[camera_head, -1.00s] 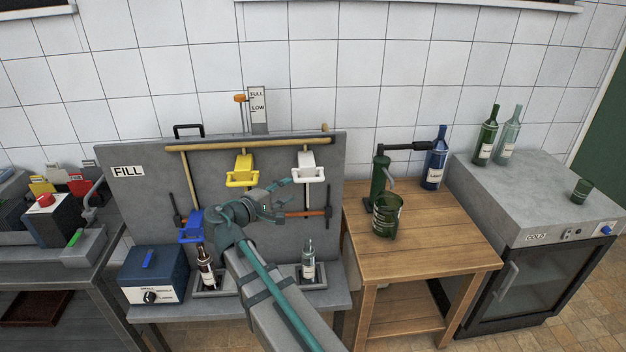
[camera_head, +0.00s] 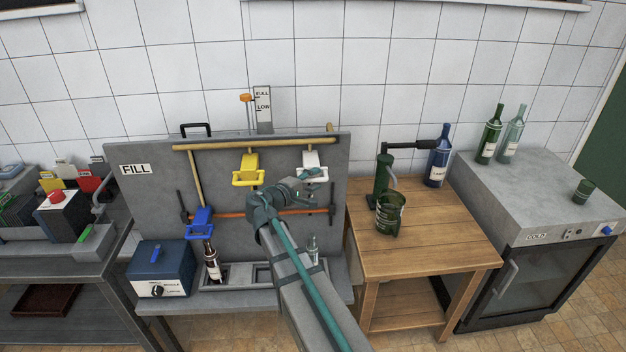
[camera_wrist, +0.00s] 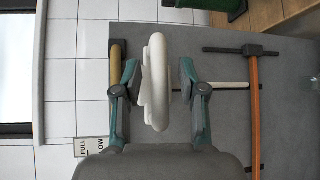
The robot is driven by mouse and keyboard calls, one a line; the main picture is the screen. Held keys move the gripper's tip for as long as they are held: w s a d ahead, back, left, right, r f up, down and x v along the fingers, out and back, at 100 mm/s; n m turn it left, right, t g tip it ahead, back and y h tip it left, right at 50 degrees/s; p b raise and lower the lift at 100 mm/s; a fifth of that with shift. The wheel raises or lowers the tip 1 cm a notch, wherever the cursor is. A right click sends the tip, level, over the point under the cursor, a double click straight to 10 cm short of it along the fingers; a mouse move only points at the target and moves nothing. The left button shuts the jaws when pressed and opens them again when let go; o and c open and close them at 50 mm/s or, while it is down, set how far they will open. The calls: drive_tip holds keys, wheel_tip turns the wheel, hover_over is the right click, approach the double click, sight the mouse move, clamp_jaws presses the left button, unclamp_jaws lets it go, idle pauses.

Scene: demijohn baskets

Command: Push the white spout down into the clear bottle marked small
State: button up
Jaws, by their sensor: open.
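The white spout (camera_head: 314,160) is mounted on the right of the grey upright panel, above the clear bottle (camera_head: 313,246). The bottle stands in the right part of the bench, mostly hidden behind my arm, and its mark cannot be read. My gripper (camera_head: 318,186) is at the front of the white spout. In the wrist view the spout's rounded white handle (camera_wrist: 158,82) lies between the two open fingers of my gripper (camera_wrist: 159,76). The left finger is very close to the white part; whether it touches, I cannot tell.
A yellow spout (camera_head: 249,169) and a blue spout (camera_head: 199,222) hang left of the white one. A dark bottle (camera_head: 212,263) stands under the blue spout. A wooden table (camera_head: 425,240) is at the right.

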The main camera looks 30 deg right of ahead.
clamp_jaws()
idle(0.3)
wheel_tip(320, 180, down, 22)
drive_tip(key=b, duration=1.8)
drive_tip(key=shift+f, duration=0.25)
drive_tip(key=shift+s, duration=0.1)
unclamp_jaws()
